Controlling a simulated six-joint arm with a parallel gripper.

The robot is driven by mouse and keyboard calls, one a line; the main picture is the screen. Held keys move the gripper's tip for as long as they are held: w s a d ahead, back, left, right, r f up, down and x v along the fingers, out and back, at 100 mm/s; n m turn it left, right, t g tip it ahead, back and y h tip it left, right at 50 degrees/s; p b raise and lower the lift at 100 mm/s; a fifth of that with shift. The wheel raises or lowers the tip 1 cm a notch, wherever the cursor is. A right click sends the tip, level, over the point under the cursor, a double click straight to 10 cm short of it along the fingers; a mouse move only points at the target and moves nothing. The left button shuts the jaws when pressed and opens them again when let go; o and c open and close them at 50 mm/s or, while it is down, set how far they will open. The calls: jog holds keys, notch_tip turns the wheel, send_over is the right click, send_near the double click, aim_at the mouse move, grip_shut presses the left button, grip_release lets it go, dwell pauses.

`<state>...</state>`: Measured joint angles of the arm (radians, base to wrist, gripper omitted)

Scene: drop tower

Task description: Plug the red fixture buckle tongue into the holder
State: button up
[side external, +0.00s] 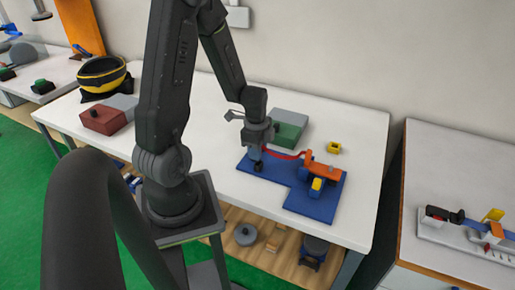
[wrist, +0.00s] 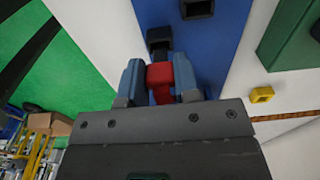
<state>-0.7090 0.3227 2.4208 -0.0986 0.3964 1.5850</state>
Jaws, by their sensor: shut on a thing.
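My gripper (wrist: 160,82) is shut on the red buckle tongue (wrist: 162,76), which sits between the two blue-grey fingers in the wrist view. A black holder (wrist: 159,40) stands on the blue base plate (wrist: 220,40), just beyond the tongue. Whether the tongue is inside the holder or only in front of it I cannot tell. In the side view my gripper (side external: 259,146) is low over the left part of the blue plate (side external: 322,208). A red strap (side external: 282,155) runs from the gripper to an orange fixture (side external: 322,171) on the plate.
A green and grey box (side external: 288,130) stands behind the plate. A small yellow block (side external: 334,148) lies on the white table (side external: 365,190) near it. A dark red box (side external: 103,119) and a yellow-black bowl (side external: 103,76) are at the left. The table's right side is clear.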

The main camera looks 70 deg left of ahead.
jog(key=shift+f, duration=1.1)
jog(key=shift+f, duration=0.3)
jog(key=o, duration=0.8)
jog(key=shift+r, duration=0.1)
notch_tip(320, 180, up, 14)
jog(key=shift+s+a, duration=0.15)
jog(key=shift+s, duration=0.05)
dwell(0.3)
jog(key=s+d+r+n+t, duration=0.2)
jog(key=d+r+n, duration=0.2)
jog(key=d, duration=0.5)
jog(key=s+d+r+n+t, duration=0.2)
jog(key=d+r+n, duration=0.3)
jog(key=d, duration=0.5)
notch_tip(320, 180, up, 3)
jog(key=shift+s+d+f+t, duration=0.1)
jog(key=shift+s+d+t, duration=0.15)
jog(key=shift+t, duration=0.45)
